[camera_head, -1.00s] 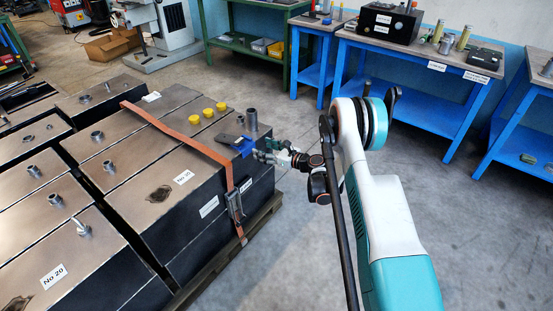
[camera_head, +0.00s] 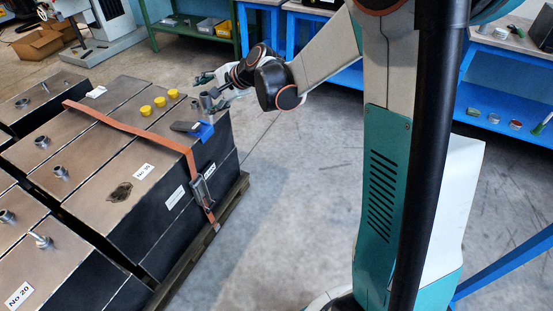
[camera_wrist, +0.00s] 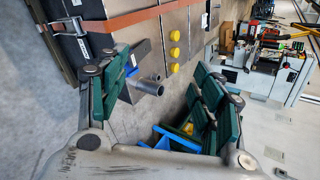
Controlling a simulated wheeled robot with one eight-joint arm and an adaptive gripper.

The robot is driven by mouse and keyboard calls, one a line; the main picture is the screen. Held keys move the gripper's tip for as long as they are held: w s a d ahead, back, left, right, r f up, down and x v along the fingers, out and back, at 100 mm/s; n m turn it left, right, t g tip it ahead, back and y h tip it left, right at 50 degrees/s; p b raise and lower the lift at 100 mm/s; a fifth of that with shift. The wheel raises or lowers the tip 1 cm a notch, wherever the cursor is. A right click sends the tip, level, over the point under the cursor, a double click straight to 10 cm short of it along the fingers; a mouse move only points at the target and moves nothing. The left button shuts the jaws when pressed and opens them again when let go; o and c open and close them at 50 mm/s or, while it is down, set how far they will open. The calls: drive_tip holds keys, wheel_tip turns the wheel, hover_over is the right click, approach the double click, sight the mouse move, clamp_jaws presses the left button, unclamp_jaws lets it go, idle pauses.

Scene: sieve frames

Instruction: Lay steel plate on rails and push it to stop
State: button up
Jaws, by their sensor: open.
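A small flat dark grey piece (camera_head: 185,126) lies on top of the strapped metal block near its corner. It looks like a steel plate, but I cannot be sure. A blue piece (camera_head: 203,131) sits beside it at the edge. No rails or stop can be made out. My gripper (camera_head: 207,77) is open and stands just beyond the block's corner, apart from the plate. In the wrist view my gripper (camera_wrist: 160,75) has its green-padded fingers spread wide, with nothing held. A pipe stub (camera_wrist: 149,86) and the blue piece (camera_wrist: 131,70) show between them.
The dark block (camera_head: 150,225) carries yellow caps (camera_head: 159,102), a pipe stub (camera_head: 207,103) and an orange strap (camera_head: 135,130) with a buckle. More metal blocks stand at left. Blue workbenches (camera_head: 345,75) and a green bench (camera_head: 240,48) stand behind. Floor right of the block is clear.

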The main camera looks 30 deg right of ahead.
drive_tip(key=s+d+r+n+h, duration=0.1)
drive_tip(key=s+n, duration=0.4)
drive_tip(key=s, duration=0.6)
drive_tip(key=s+d+r+n+g+h, duration=0.1)
drive_tip(key=s+n+h, duration=0.2)
drive_tip(key=s, duration=0.9)
drive_tip(key=s+d+r+n+h, duration=0.1)
drive_tip(key=s+d+n, duration=0.1)
drive_tip(key=s+n, duration=0.4)
drive_tip(key=s, duration=0.5)
drive_tip(key=shift+s+r+n+g+h, duration=0.3)
drive_tip(key=shift+r+g+h, duration=0.1)
drive_tip(key=shift+o, duration=0.5)
drive_tip(key=shift+s+f, duration=0.1)
drive_tip(key=shift+s, duration=0.1)
